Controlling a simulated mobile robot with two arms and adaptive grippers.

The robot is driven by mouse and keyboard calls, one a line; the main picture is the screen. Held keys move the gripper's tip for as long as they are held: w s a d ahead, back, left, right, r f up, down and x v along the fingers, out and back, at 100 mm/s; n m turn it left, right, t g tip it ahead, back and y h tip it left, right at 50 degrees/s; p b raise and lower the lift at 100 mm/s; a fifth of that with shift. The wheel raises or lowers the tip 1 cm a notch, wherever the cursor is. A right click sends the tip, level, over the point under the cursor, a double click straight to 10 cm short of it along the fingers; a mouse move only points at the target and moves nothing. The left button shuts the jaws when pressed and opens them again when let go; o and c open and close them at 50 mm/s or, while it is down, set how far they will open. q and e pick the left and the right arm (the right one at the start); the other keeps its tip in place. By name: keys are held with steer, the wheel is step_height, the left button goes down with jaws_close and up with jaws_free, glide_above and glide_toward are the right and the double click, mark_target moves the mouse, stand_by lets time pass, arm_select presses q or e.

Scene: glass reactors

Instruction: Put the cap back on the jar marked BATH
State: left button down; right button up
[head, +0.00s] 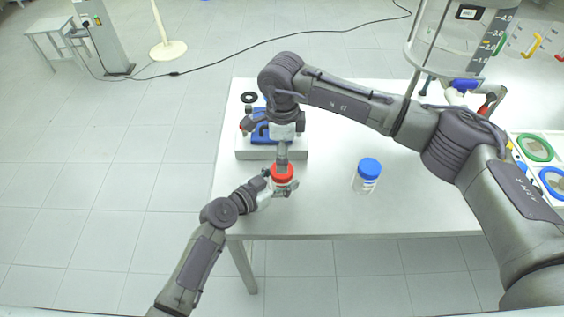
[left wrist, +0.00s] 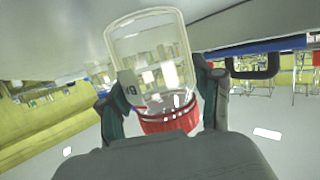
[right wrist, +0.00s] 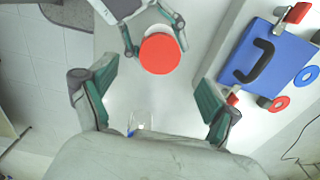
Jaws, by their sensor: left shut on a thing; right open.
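The clear jar (left wrist: 150,50) has a red cap (left wrist: 168,120) at its mouth; it appears upside down in the left wrist view. Only part of its lettering shows, too little to read fully. My left gripper (head: 281,188) is shut around this jar, a finger on each side. In the head view the red cap (head: 281,173) is on top; I cannot tell how tightly it sits. My right gripper (right wrist: 158,78) is open and empty above the cap, which shows as a red disc (right wrist: 160,54) beyond its fingertips.
A blue-capped jar (head: 367,175) stands to the right on the white table (head: 330,215). A blue device (head: 261,133) on a white block (head: 255,155) lies just behind the held jar. A glass reactor (head: 440,45) stands at back right. The table's front edge is close.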

step_height(320, 180, up, 6)
steer(key=shift+f, duration=0.1)
arm_select(q)
steer(key=shift+c, duration=0.6)
jaws_free()
steer(key=v, duration=1.2)
